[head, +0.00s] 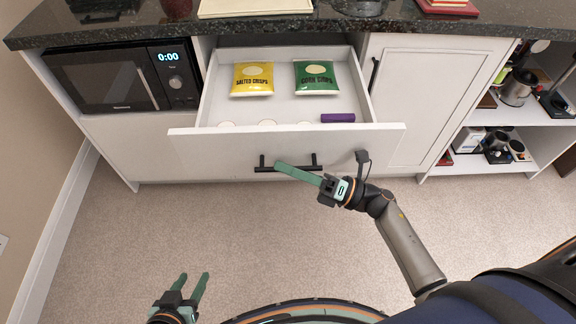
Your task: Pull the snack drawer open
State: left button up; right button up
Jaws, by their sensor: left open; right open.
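The snack drawer (220,143) is white and stands pulled out from the cabinet, its inside in view. Its black bar handle (262,164) is on the front panel. My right gripper (283,166) is at the handle, its green finger overlapping the bar in the picture; I cannot tell whether it touches. It is open and not closed on the bar. My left gripper (193,283) is open and empty, low over the floor at the bottom left. In the drawer lie a yellow salted crisps bag (252,80), a green corn chips bag (316,78) and a purple item (338,118).
A microwave (105,80) sits left of the drawer. A closed cabinet door (435,100) is to its right, then open shelves (490,155) with appliances. A dark countertop (240,27) runs above. The carpet (130,225) in front is clear.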

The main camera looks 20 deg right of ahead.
grip_shut()
dwell(0.3)
dwell(1.1)
